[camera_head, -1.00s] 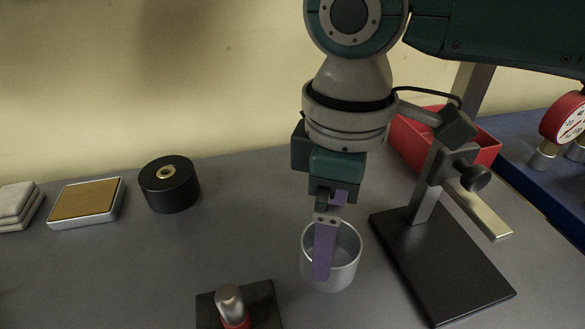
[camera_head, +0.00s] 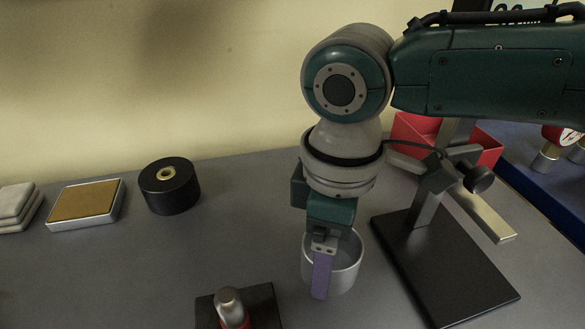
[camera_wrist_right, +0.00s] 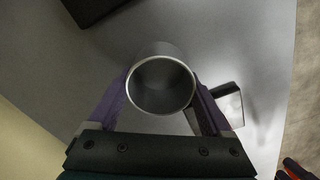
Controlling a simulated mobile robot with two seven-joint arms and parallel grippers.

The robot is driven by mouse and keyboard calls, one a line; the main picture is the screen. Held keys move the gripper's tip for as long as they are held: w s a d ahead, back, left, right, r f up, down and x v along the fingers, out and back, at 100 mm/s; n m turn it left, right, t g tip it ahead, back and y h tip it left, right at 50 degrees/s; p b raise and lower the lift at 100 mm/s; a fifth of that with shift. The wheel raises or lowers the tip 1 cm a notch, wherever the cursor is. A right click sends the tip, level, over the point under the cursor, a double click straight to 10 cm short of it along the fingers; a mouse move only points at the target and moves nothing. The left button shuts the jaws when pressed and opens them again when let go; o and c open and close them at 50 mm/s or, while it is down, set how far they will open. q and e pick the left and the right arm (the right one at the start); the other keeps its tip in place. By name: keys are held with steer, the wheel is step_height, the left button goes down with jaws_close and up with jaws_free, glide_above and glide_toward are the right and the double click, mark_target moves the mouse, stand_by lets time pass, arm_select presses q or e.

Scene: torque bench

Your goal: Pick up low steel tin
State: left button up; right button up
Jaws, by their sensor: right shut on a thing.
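The low steel tin (camera_head: 346,277) is a round, open-topped grey metal cup standing upright on the bench, and it looks empty. In the right wrist view the tin (camera_wrist_right: 160,108) sits between the two purple fingers. My right gripper (camera_head: 322,275) comes down from above with its fingers on either side of the tin and is shut on it. One finger covers part of the tin's near side in the head view; the other finger is mostly hidden there. My left gripper is not in view.
A stand with a black base (camera_head: 445,265) is close right of the tin. A red-bodied piece on a black plate (camera_head: 262,302) is at front left. A black spool (camera_head: 170,188) and a tan-topped block (camera_head: 86,203) lie left. A red bin (camera_head: 488,148) is behind. The left-middle bench is clear.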

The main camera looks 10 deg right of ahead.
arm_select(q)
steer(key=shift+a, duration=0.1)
arm_select(e)
steer(key=c, duration=0.3)
steer(key=shift+c, duration=0.2)
